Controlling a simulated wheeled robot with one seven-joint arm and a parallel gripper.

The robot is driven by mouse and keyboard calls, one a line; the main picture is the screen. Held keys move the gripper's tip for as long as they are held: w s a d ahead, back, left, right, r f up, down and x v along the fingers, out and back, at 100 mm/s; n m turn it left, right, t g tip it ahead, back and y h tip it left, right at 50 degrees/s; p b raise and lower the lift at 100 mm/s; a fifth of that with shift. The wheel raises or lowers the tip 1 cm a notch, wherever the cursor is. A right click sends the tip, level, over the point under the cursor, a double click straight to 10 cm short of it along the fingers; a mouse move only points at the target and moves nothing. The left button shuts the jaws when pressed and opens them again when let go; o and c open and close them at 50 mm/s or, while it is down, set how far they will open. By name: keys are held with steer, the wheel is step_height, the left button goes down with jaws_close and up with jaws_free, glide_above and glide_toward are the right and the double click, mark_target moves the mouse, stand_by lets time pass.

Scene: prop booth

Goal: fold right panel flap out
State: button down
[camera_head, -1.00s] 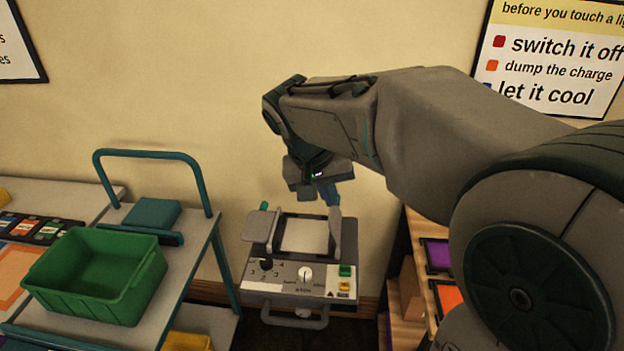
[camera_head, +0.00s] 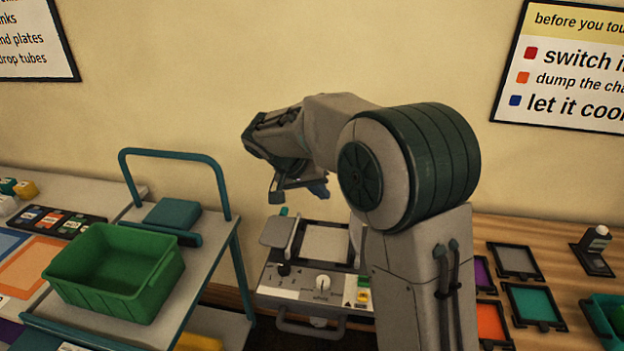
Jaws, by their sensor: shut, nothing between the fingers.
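The grey control unit (camera_head: 300,295) stands low against the wall, with a black knob, a white dial and green and yellow buttons on its front. Its left flap (camera_head: 277,231) lies folded out to the left. A pale plate (camera_head: 326,244) lies between the flaps. A sliver of the right flap (camera_head: 356,232) shows at the plate's right side and looks upright; my arm hides the rest. My gripper (camera_head: 318,189) is above and behind the plate, apart from the flap. It is shut and empty.
A cart (camera_head: 215,262) with a teal handle stands left of the unit and carries a green bin (camera_head: 115,270). On the right is a wooden table (camera_head: 545,235) with coloured trays and a small bottle stand (camera_head: 594,250). Open wall is behind my arm.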

steer(key=x, duration=0.3)
steer(key=shift+d+p, duration=0.25)
steer(key=shift+p, duration=0.05)
steer(key=d, duration=0.1)
steer(key=s+d+p, duration=0.1)
steer(key=d, duration=0.1)
steer(key=shift+f, duration=0.1)
steer(key=shift+d+f, duration=0.1)
steer(key=shift+d, duration=0.1)
